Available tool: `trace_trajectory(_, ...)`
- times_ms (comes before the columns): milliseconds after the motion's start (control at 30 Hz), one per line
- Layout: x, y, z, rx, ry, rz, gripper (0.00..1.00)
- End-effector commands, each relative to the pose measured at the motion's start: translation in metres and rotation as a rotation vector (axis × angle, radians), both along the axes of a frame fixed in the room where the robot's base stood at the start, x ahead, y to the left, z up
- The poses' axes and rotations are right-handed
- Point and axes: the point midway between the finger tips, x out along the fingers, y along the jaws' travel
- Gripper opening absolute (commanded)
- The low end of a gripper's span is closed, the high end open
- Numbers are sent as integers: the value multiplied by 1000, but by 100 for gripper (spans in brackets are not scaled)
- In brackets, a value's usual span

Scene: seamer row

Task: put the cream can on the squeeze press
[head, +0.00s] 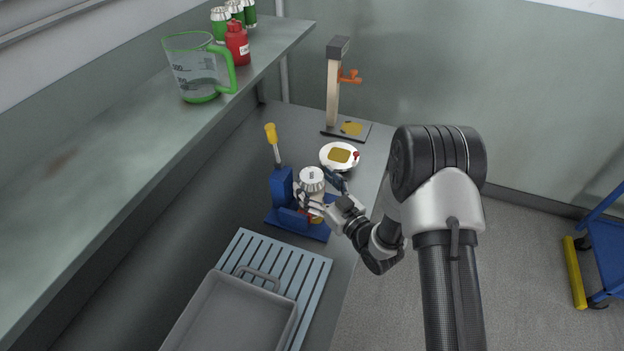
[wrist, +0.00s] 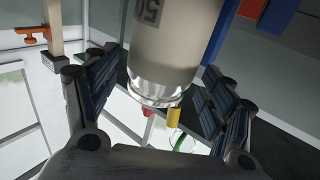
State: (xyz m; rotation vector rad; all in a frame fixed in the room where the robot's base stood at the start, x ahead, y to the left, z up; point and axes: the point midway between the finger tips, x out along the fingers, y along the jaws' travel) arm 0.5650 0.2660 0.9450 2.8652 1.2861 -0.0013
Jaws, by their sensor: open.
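The cream can (head: 312,182), pale with a silver end, is upright at the blue press (head: 287,222), which has a yellow-handled lever. In the head view, something red and yellow shows just below the can; I cannot tell whether the can rests fully on the press. My gripper (head: 322,201) reaches in from the right. In the wrist view, my gripper (wrist: 150,95) is open, its dark ribbed fingers on either side of the cream can (wrist: 168,60), with gaps visible at both sides. The can's lower part is partly hidden in the head view.
A white plate (head: 328,163) with a yellow piece lies behind the press. A wooden stand (head: 333,95) with an orange handle is farther back. A slatted mat (head: 316,272) and grey tray (head: 287,325) are in front. The shelf at left holds a jug (head: 190,75), a red bottle (head: 237,48) and green cans.

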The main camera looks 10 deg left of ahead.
Motion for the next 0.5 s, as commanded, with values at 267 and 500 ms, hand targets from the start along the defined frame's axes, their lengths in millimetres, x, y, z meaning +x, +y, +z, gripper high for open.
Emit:
trace_trajectory(267,-40,-48,1,0,4,-6,76)
trace_trajectory(500,-63,-73,1,0,1,-3,76)
